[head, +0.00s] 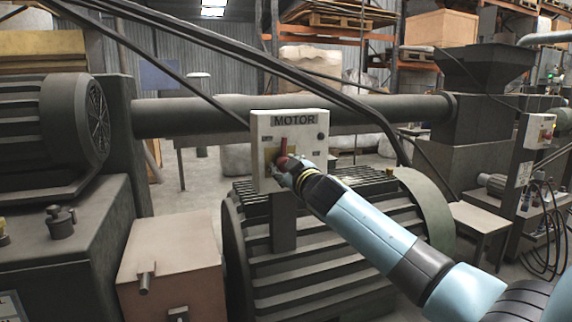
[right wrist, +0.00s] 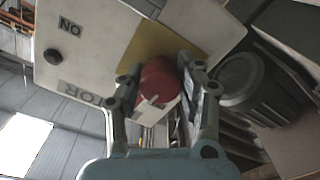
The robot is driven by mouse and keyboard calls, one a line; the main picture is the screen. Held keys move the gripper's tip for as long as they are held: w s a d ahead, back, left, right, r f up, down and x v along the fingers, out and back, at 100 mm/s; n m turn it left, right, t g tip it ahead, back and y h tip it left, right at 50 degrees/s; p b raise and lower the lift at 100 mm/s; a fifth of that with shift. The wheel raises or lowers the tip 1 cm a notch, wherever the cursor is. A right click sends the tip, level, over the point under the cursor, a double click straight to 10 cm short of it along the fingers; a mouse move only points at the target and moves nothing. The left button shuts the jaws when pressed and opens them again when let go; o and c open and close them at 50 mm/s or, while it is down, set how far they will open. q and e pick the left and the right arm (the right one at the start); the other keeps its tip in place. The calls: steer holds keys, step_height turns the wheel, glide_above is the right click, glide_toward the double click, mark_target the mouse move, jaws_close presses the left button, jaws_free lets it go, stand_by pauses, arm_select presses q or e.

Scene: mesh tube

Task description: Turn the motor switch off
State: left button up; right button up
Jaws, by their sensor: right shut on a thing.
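The motor switch box (head: 262,127) is a pale panel labelled MOTOR, mounted on a post. Its red switch handle (head: 284,146) sits in front of a yellow plate (head: 268,155), with a red part rising above my gripper. My right gripper (head: 284,164) reaches it from the lower right and is shut on the red handle. In the right wrist view the rounded red handle (right wrist: 158,80) lies between my two fingers. The box appears turned there, with an ON label (right wrist: 69,29) visible. The lower part of the switch is hidden by my gripper. My left gripper is not in view.
A ribbed motor housing (head: 335,238) stands below and behind the box. A large dark machine with a fan grille (head: 97,115) is at the left. A thick horizontal pipe (head: 190,110) and dark slanted bars pass behind the box. A pinkish metal box (head: 170,265) stands at lower left.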

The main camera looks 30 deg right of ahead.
steer(key=shift+n, duration=0.5)
steer(key=o, duration=1.2)
steer(key=v, duration=1.2)
steer(key=shift+a, duration=0.1)
